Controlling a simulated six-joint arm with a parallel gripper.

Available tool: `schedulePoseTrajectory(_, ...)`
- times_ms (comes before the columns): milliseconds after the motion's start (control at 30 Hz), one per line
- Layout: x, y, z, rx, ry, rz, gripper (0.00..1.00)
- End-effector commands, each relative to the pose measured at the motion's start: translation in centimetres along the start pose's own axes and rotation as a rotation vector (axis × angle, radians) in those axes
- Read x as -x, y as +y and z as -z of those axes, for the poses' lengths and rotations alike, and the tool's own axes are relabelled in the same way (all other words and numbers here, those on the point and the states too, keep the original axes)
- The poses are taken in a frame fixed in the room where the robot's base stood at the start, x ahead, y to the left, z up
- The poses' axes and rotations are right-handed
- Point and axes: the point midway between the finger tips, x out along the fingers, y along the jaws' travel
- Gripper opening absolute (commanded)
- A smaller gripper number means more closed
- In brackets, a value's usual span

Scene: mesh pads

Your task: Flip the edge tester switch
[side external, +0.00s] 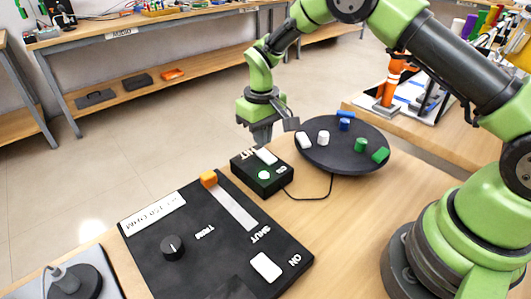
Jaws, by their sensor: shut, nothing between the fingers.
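A small black box (245,172) sits near the far edge of the wooden table. My gripper (262,140) is shut and empty, pointing down just behind the box and close to the white switch. I cannot tell whether the fingertips touch the switch or box.
A larger black panel (200,262) in front carries a knob (172,247), an orange-ended slider (209,179) and a white switch (266,266). A round black tray (345,160) with small white, blue and green pieces stands right. A cable (318,198) runs from the box.

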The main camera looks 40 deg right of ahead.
Motion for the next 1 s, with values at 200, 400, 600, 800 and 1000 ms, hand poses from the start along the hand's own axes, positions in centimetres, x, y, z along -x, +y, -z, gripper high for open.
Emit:
schedulePoseTrajectory(200,-0.1,0.0,0.0,0.0,0.0,0.0,0.0)
schedulePoseTrajectory(400,-0.4,0.0,0.0,0.0,0.0,0.0,0.0)
schedulePoseTrajectory(600,-0.8,0.0,0.0,0.0,0.0,0.0,0.0)
schedulePoseTrajectory(800,-1.1,0.0,0.0,0.0,0.0,0.0,0.0)
schedulePoseTrajectory(1000,-1.3,0.0,0.0,0.0,0.0,0.0,0.0)
